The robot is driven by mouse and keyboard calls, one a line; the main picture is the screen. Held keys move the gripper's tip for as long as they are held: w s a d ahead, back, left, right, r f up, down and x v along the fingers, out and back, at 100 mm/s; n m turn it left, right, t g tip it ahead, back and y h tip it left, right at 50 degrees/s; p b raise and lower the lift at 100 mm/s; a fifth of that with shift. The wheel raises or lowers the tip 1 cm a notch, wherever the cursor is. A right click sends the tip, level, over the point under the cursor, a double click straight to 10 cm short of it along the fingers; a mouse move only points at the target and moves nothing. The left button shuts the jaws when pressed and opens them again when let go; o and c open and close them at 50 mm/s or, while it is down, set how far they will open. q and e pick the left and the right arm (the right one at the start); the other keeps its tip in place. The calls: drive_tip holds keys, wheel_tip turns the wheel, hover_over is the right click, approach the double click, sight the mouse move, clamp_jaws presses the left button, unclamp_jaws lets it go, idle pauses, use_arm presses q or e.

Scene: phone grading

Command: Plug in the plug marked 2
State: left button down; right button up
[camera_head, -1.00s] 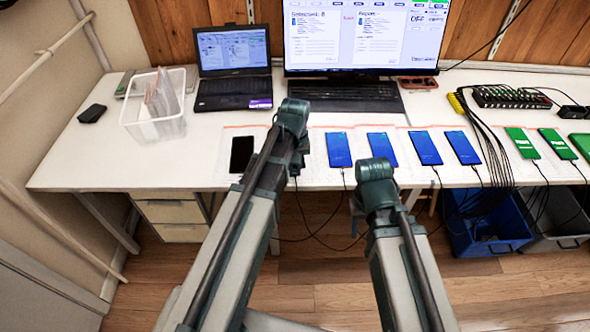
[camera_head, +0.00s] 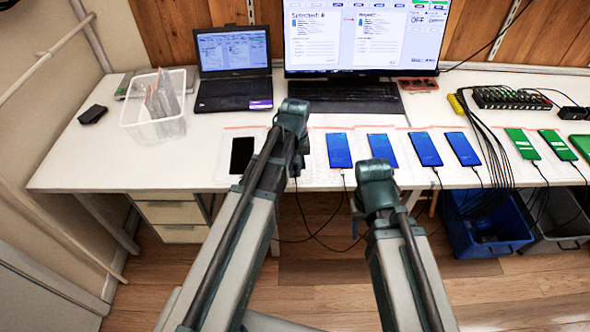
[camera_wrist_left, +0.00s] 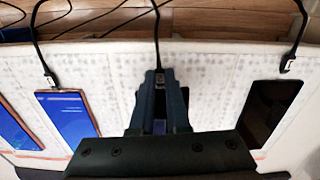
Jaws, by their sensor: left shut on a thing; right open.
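In the left wrist view my left gripper (camera_wrist_left: 158,88) is shut on a cable plug (camera_wrist_left: 158,77) whose black cable (camera_wrist_left: 156,30) runs up and off the table edge. The fingers hide most of the plug and what lies under them. In the head view my left gripper (camera_head: 298,168) is mostly hidden behind its own arm, between a dark phone (camera_head: 242,153) and a blue-screened phone (camera_head: 339,150). Another plug (camera_wrist_left: 288,66) lies by the top end of the dark phone (camera_wrist_left: 272,105). No number mark is legible. My right gripper (camera_head: 356,222) is open, low at the table's front edge, largely hidden.
Several blue and green phones with cables line the white table (camera_head: 90,160). A clear bin (camera_head: 150,125), a laptop (camera_head: 233,85) and a monitor (camera_head: 365,35) stand behind. A blue crate (camera_head: 485,235) sits under the table at right.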

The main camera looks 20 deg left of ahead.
sight(295, 176)
use_arm(q)
drive_tip(key=shift+w, duration=0.1)
idle(0.7)
drive_tip(key=c, duration=0.8)
unclamp_jaws()
drive_tip(key=shift+r, duration=0.1)
drive_tip(key=shift+s+d+r+p, duration=0.1)
drive_tip(key=shift+s+r+p, duration=0.05)
drive_tip(key=shift+r+p, duration=0.7)
drive_tip(key=shift+s+d+r+p, duration=0.1)
drive_tip(key=shift+s+r+p, duration=0.1)
drive_tip(key=shift+r+p, duration=0.65)
drive_tip(key=shift+s+r+p, duration=0.15)
drive_tip(key=shift+r+p, duration=0.6)
drive_tip(key=shift+p, duration=0.1)
drive_tip(key=s+d+r+m+p, duration=0.1)
drive_tip(key=s+d+m, duration=0.1)
drive_tip(key=s+d, duration=0.1)
drive_tip(key=s+d+r+m+p, duration=0.2)
drive_tip(key=s+d+m, duration=0.1)
drive_tip(key=s, duration=0.3)
drive_tip(key=s+d+r+m+y+p, duration=0.1)
drive_tip(key=s+d+m, duration=0.2)
drive_tip(key=s+d, duration=0.1)
drive_tip(key=shift+s+d+r, duration=0.15)
drive_tip(key=shift+s, duration=0.25)
drive_tip(key=shift+s+d+r, duration=0.1)
drive_tip(key=shift+s+r, duration=0.05)
drive_tip(key=shift+s, duration=0.2)
